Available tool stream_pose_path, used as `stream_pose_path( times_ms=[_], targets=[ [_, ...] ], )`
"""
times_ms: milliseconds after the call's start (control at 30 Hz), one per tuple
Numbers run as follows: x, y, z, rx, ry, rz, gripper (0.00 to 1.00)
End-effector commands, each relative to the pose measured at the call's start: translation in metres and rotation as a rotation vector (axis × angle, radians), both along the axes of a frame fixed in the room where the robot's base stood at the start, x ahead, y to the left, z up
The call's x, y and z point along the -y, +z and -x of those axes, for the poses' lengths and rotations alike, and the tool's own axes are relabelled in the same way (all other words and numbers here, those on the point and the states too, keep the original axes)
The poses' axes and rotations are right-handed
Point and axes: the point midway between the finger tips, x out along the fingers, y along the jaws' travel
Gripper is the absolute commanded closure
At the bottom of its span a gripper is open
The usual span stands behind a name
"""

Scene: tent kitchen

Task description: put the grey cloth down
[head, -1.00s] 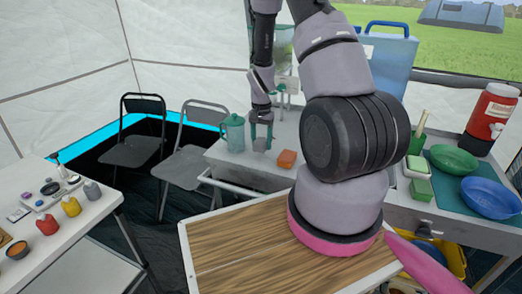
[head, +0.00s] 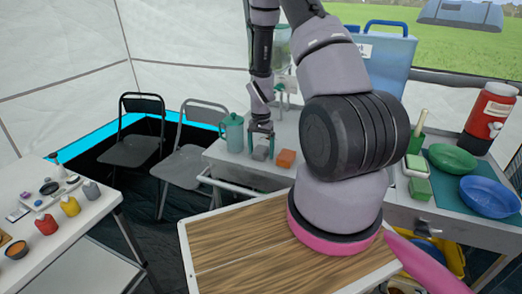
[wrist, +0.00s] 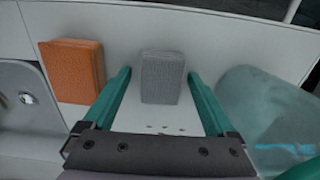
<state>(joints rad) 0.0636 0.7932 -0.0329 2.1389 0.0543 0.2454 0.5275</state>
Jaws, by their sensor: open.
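The grey cloth (head: 260,153), a small folded block, lies on the white counter beside an orange folded cloth. In the wrist view the grey cloth (wrist: 162,78) lies flat between my two green fingers, with a gap on each side. My gripper (head: 261,134) is open and empty, just above the grey cloth. My gripper's fingers point down at the counter.
The orange cloth (head: 286,158) is close to the right of the grey one. A teal pitcher (head: 232,133) stands to the left. A sink basin (wrist: 22,108) shows at the left of the wrist view.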

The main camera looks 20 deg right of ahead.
Motion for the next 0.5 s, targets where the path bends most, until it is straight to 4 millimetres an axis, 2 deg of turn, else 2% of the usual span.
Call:
stream_pose_path(
  times_ms=[167,500],
  targets=[
    [0.000,0.015,-0.001,0.004,0.000,0.001,0.09],
    [0.000,0.087,-0.001,0.005,0.000,0.001,0.09]
  ],
)
